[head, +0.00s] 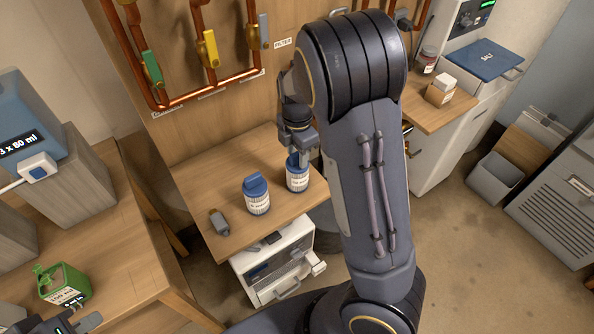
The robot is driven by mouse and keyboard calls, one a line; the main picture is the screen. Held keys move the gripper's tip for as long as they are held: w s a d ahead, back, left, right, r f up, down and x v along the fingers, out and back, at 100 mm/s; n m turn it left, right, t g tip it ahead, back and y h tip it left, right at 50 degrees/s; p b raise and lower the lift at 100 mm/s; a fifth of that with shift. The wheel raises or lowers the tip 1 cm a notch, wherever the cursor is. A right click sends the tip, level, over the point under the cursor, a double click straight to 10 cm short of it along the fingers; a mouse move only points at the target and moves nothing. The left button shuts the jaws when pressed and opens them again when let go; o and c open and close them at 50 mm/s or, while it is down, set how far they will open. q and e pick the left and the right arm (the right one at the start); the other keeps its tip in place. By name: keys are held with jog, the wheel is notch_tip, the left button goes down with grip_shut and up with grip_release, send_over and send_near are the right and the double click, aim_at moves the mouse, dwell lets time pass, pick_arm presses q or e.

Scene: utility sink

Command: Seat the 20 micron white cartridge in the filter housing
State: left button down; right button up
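Two white-labelled cylinders with blue tops stand on the wooden shelf: the left one (257,203) is free, and the right one (297,183) is under my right gripper (298,158). Their print is too small to read, so I cannot tell which, if either, is the 20 micron cartridge. My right gripper points down with its fingers at the right cylinder's blue top; whether they clamp it is unclear. My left gripper (62,325) is partly cut off at the bottom left edge. A "FILTER" label (283,42) is on the back panel; I see no filter housing, and my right arm hides much there.
A small dark grey object (219,222) lies on the shelf's left side. Copper pipes with green (151,67), yellow (211,48) and grey-blue (263,31) handles run above. A green box (64,285) stands on the left table. A white drawer unit (275,268) is below the shelf.

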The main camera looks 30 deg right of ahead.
jog(key=shift+f, duration=0.3)
grip_shut()
jog(key=shift+r, duration=0.1)
